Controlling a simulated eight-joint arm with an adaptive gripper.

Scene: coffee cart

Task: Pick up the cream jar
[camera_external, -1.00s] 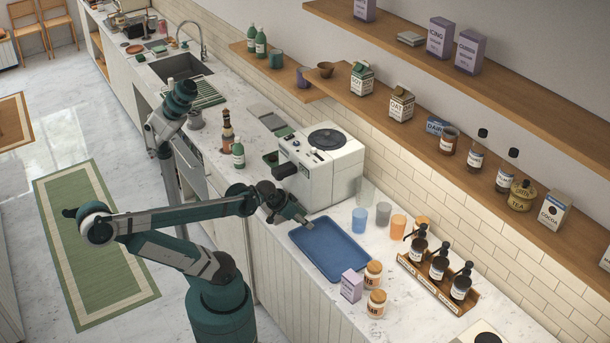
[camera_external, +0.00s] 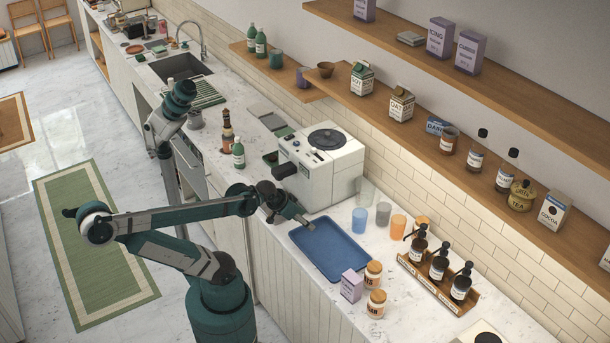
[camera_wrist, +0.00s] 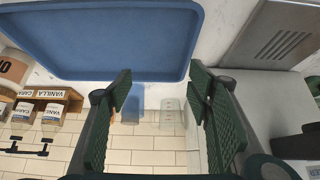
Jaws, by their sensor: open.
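Two white jars with orange labels stand on the counter right of the blue tray in the external view, a nearer one (camera_external: 376,304) and a farther one (camera_external: 373,273). Their lettering is too small to read surely, so I cannot tell which is the cream jar. My gripper (camera_external: 301,218) is over the tray's far left end, well left of both jars. In the wrist view my gripper (camera_wrist: 160,95) has its fingers spread apart with nothing between them.
The blue tray (camera_external: 330,247) is empty. A lilac carton (camera_external: 351,286) stands beside the jars. Cups, including an orange one (camera_external: 398,227), stand behind the tray. A syrup rack (camera_external: 446,292) is at the right. The white coffee machine (camera_external: 332,174) is close behind my gripper.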

